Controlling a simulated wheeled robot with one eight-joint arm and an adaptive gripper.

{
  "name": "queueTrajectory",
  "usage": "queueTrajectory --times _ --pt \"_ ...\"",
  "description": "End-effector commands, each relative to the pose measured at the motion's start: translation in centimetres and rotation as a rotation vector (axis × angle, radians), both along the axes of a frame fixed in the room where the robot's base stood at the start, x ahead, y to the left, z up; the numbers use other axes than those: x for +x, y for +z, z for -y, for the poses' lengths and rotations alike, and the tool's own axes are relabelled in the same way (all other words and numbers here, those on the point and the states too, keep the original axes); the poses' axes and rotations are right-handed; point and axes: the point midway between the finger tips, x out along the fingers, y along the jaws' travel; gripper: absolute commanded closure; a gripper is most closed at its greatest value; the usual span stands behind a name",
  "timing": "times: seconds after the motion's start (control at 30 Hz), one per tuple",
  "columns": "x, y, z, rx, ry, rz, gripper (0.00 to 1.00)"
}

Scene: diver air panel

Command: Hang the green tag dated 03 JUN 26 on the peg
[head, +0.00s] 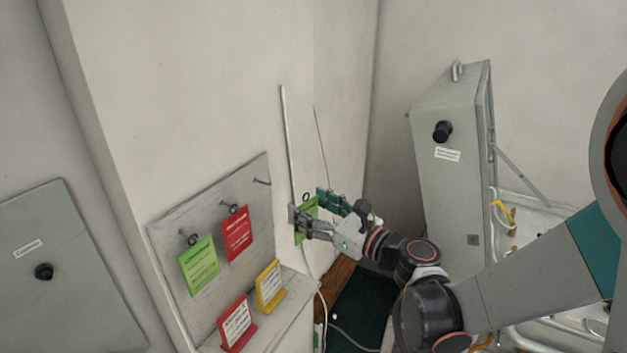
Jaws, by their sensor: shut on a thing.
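My gripper (312,220) is shut on a green tag (299,236), which is partly hidden behind the fingers. A dark ring shows at the top of this tag. The writing on it cannot be read here. The gripper holds it in the air to the right of a grey peg board (165,232). A bare peg (262,182) sticks out at the board's upper right, left of and above the held tag. Another green tag (199,265) hangs from a peg at the board's left. A red tag (237,233) hangs from the middle peg.
A ledge below the board holds a yellow card (269,287) and a red card (236,325). A grey cabinet (445,170) with a black knob stands at the right. Another grey box (65,270) is at the far left. A thin pipe (288,140) runs down the wall beside the board.

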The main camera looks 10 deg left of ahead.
Motion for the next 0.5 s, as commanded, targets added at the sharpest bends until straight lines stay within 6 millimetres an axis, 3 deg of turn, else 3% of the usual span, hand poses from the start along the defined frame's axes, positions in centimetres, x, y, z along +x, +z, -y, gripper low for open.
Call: queueTrajectory --times 0.13,0.5 --pt "-1.2 1.5 -1.0 0.001 0.049 0.002 0.52" --pt "-1.4 1.7 -2.0 0.001 0.066 0.002 0.52"
